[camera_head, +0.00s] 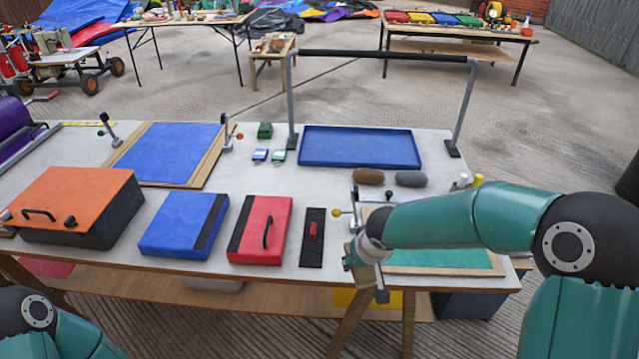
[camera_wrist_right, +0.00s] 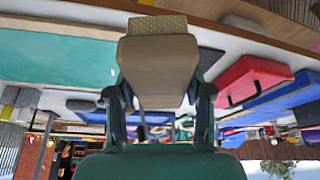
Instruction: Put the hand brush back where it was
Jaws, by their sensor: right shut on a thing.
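My right gripper (camera_head: 366,270) hangs at the near edge of the workbench (camera_head: 290,278), by the left end of the green panel. In the right wrist view, my right gripper (camera_wrist_right: 160,98) is shut on the hand brush (camera_wrist_right: 158,65), a tan block with a rough, bristle-like strip (camera_wrist_right: 157,27) at its far end. In the head view the brush is mostly hidden by the gripper and cannot be made out clearly. My left gripper is out of view; only part of my left arm shows at the lower left.
A red case (camera_head: 262,230), a black strip with a red handle (camera_head: 312,252) and a blue case (camera_head: 180,222) lie left of the gripper. The green panel (camera_head: 445,262) is beside it. Behind are brown (camera_head: 368,176) and grey (camera_head: 410,179) ovals and a blue tray (camera_head: 360,147).

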